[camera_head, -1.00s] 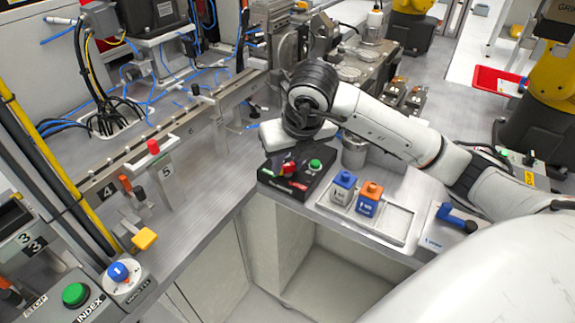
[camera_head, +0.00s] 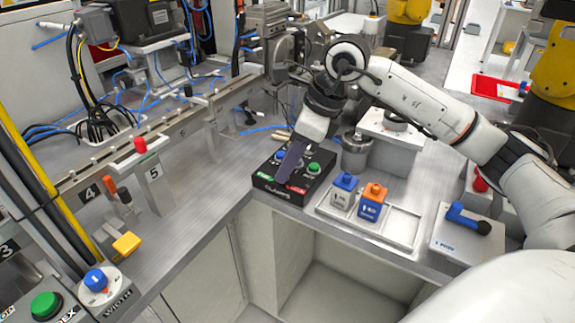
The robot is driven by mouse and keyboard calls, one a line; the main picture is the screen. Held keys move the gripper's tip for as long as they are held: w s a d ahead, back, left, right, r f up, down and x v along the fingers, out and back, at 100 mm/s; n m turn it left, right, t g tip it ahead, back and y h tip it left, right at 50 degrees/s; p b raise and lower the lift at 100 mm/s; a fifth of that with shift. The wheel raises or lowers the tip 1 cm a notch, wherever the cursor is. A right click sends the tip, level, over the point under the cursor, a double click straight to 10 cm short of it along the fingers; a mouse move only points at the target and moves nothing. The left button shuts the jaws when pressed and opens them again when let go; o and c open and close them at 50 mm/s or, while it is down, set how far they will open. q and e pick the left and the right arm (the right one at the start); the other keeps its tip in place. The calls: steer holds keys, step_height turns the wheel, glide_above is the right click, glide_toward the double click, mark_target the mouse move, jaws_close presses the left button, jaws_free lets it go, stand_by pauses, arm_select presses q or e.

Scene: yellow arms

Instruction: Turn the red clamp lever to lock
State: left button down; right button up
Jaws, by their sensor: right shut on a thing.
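The black control box (camera_head: 265,184) sits on the grey bench at the centre. It has a green button (camera_head: 314,168) on top, and green and red labels along its front. My right gripper (camera_head: 290,165) points down onto the middle of this box, its dark finger tilted across the top. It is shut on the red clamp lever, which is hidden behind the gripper. Which way the lever points cannot be seen. My left gripper is not in view.
Blue-topped (camera_head: 344,187) and orange-topped (camera_head: 373,203) blocks stand in a tray (camera_head: 403,224) right of the box. A metal cylinder (camera_head: 356,152) stands close behind. A blue handle (camera_head: 467,219) and a red knob (camera_head: 480,182) are further right. Bench left of the box is clear.

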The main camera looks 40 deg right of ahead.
steer(key=n, duration=0.2)
steer(key=shift+w+d+r+n+g+y, duration=0.1)
steer(key=shift+n+g+y, duration=0.2)
steer(key=shift+g, duration=0.1)
steer(key=shift+d+n+g+y+p, duration=0.1)
steer(key=shift+n+g+y+p, duration=0.3)
steer(key=shift+n, duration=1)
steer(key=o, duration=1)
steer(key=shift+o, duration=0.2)
steer(key=v, duration=1)
steer(key=shift+r, duration=0.2)
steer(key=shift+w, duration=0.15)
